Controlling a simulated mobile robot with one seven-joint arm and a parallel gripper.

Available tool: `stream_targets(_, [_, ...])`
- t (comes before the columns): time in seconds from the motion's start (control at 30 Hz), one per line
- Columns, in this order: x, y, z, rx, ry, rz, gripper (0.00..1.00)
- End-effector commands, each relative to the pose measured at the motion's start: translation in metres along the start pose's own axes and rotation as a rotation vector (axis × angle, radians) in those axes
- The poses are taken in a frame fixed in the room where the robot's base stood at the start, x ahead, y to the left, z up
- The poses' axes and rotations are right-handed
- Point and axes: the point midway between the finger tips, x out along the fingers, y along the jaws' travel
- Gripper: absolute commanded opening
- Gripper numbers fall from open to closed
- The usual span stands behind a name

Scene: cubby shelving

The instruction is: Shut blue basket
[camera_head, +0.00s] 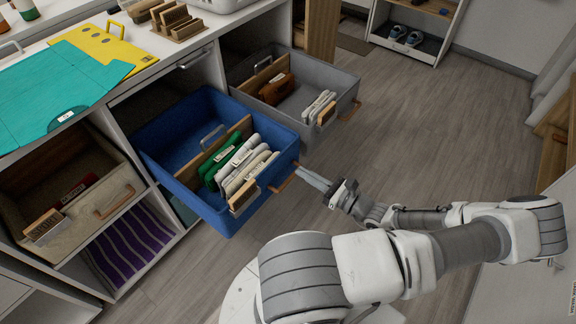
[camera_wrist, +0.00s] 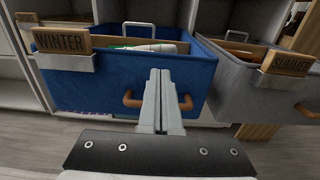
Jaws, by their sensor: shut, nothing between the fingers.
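The blue basket (camera_head: 178,135) is pulled out of the shelving in the head view, with folded green and white items (camera_head: 238,163) and a wooden divider inside. Its wooden front handle (camera_head: 284,181) faces me. In the wrist view the blue basket (camera_wrist: 95,88) fills the middle and bears a "WINTER" tag (camera_wrist: 62,41). My gripper (camera_head: 300,168) is shut and empty at the basket's front, beside the handle. In the wrist view my gripper (camera_wrist: 160,75) points at the front panel, its fingers overlapping the handle (camera_wrist: 186,103). I cannot tell whether they touch the basket.
A grey basket (camera_head: 340,76) with a "SUMMER" tag (camera_wrist: 290,62) is also pulled out, close beside the blue one. A beige basket (camera_head: 105,178) sits on the other side. Teal and yellow folders (camera_head: 95,42) lie on the counter above. The floor to the right is clear.

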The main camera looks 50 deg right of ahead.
Motion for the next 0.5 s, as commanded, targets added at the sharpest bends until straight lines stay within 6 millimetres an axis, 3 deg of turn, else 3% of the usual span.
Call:
stream_targets(0.2, [0.041,0.001,-0.003,0.001,-0.003,0.002,0.0])
stream_targets(0.5, [0.063,0.001,-0.001,0.0,0.001,0.001,0.0])
